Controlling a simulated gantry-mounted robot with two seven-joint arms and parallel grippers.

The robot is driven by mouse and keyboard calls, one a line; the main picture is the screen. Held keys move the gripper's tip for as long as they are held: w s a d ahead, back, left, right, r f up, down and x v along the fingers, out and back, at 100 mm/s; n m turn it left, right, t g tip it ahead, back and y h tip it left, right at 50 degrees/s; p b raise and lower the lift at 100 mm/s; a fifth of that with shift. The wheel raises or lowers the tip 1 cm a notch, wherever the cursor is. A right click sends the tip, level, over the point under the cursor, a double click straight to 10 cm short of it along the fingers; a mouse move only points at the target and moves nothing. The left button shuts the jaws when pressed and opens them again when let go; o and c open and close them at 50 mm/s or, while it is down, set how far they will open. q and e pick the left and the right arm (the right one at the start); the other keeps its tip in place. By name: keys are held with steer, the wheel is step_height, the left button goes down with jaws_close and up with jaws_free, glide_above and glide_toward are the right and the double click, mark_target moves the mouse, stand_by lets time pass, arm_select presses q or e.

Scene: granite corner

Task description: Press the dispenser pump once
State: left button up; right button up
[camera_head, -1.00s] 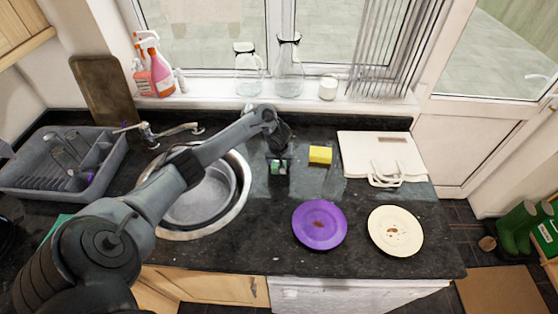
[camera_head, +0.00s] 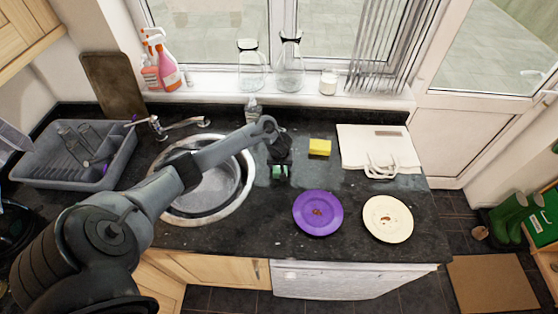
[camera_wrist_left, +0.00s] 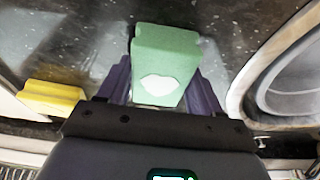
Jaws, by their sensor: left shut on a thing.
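My left gripper (camera_head: 280,164) is over the counter right of the sink, pointing down. It is shut on a green block-like thing (camera_wrist_left: 165,62) with a white patch, which sits between the two purple-grey fingers in the left wrist view. Only a small green part of it shows in the head view (camera_head: 280,172). A small greyish bottle (camera_head: 252,108), possibly the dispenser, stands at the back of the counter behind my left forearm. Its lower part is partly hidden and its pump is too small to make out. My right gripper is out of view.
The sink (camera_head: 240,204) lies left of the gripper, under my forearm. A yellow sponge (camera_head: 320,147), a purple plate (camera_head: 318,222), a cream plate (camera_head: 388,229) and a white board (camera_head: 360,150) lie to the right. A grey dish rack (camera_head: 50,176) stands at the left.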

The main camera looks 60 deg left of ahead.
arm_select(q)
steer(key=shift+d, duration=0.1)
steer(key=o, duration=1.1)
